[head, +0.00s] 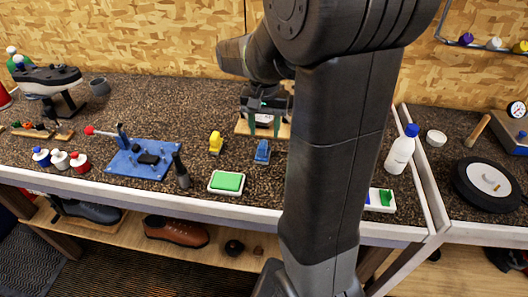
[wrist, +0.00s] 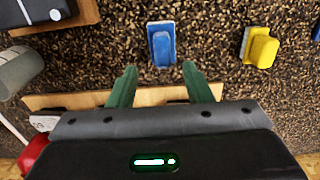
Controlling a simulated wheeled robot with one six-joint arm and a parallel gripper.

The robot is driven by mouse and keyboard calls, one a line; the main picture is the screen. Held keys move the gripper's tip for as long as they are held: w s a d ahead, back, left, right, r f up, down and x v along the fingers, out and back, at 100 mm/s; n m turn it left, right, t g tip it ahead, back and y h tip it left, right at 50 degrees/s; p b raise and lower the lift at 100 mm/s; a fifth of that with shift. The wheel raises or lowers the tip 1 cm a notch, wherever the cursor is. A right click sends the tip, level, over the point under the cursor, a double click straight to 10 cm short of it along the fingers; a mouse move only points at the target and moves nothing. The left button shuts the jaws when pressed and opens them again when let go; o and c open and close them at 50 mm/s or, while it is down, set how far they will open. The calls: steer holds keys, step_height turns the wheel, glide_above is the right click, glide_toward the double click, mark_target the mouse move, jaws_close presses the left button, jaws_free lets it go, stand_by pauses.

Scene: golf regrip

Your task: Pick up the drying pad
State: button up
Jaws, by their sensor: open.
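A blue block-shaped pad (head: 262,151) with a raised grip and a pale base lies on the speckled bench top. In the wrist view the blue pad (wrist: 162,44) is beyond the fingertips, roughly in line with the gap between them. A similar yellow pad (head: 216,142) lies to its left; it also shows in the wrist view (wrist: 260,48). I cannot tell from looks alone which is the drying pad. My gripper (head: 264,128) has green fingers, open and empty, above the bench behind the blue pad. It shows in the wrist view (wrist: 160,72).
A wooden board (wrist: 66,101) lies below my gripper. A green pad in a white tray (head: 227,182) and a dark upright tool (head: 181,171) stand near the front edge. A blue mat (head: 143,160) with tools lies left. A white bottle (head: 401,151) stands right.

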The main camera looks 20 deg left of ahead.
mark_target(263, 144)
steer(key=shift+s+a+f, duration=0.1)
steer(key=shift+s+f, duration=0.05)
steer(key=shift+f, duration=1.3)
steer(key=shift+s+f, duration=0.15)
steer(key=shift+f, duration=1.3)
jaws_close()
